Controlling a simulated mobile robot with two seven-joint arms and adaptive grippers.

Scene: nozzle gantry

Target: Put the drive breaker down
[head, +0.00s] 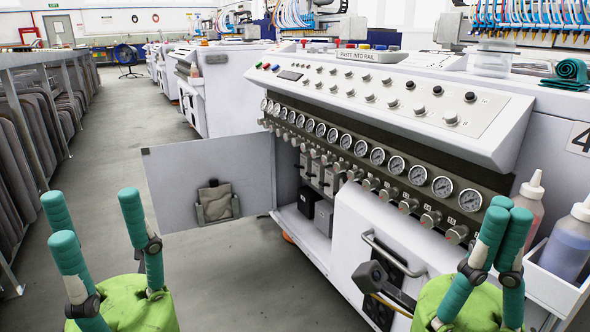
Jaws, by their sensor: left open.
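The open cabinet in the front of the white machine shows several small grey units (318,170) in a row, which look like breakers. I cannot tell which is the drive breaker or how its lever stands. Two black boxes (306,200) sit below them. My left gripper (87,212) is open and empty, its green fingers spread, low at the left and well apart from the cabinet. My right gripper (507,212) has its green fingers drawn together at lower right, in front of the machine. Nothing shows between its fingertips.
The cabinet door (160,180) stands open to the left, with a grey pouch (216,202) on it. A metal handle (394,258) and a dark knob-like part (372,276) jut out low. Bottles (566,245) stand in a tray at right. The left aisle floor is clear.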

